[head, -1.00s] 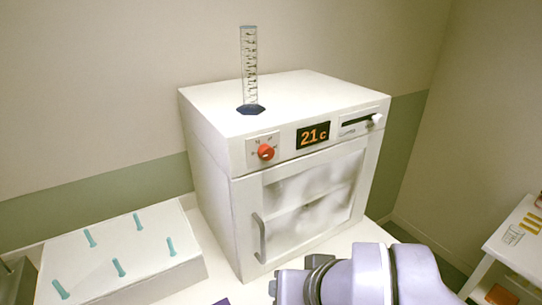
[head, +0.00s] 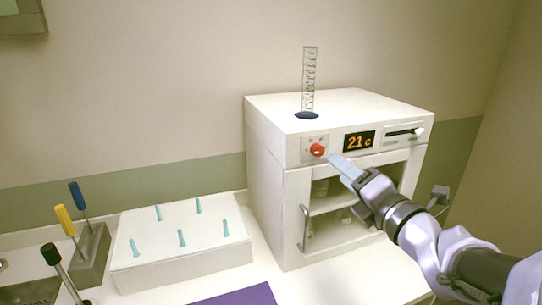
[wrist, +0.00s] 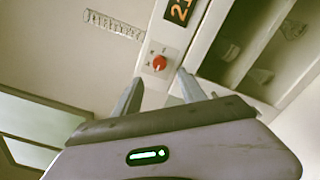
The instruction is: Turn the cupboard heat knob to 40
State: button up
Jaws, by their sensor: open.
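The white cupboard (head: 268,200) stands against the wall. Its red heat knob (head: 317,150) sits on a small marked plate at the upper left of its front. The display (head: 359,141) beside the knob reads 21 c. My gripper (head: 338,163) is in front of the cupboard, just right of the knob and a little below it. In the wrist view the knob (wrist: 159,63) lies ahead, between the two fingertips and beyond them. The fingers (wrist: 160,82) are apart with nothing between them. The numbers around the knob are too small to read.
A slider (head: 405,132) is at the cupboard's upper right, and a door handle (head: 305,228) at lower left. A graduated cylinder (head: 309,85) stands on top. Left are a white block with teal pegs (head: 180,262), a tool holder (head: 92,255) and a purple mat (head: 240,296).

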aim_at(319, 152)
jog(key=x, duration=0.8)
jog(key=shift+w+a+b, duration=0.1)
jog(key=shift+w+b, duration=0.15)
jog(key=shift+b, duration=0.05)
grip_shut()
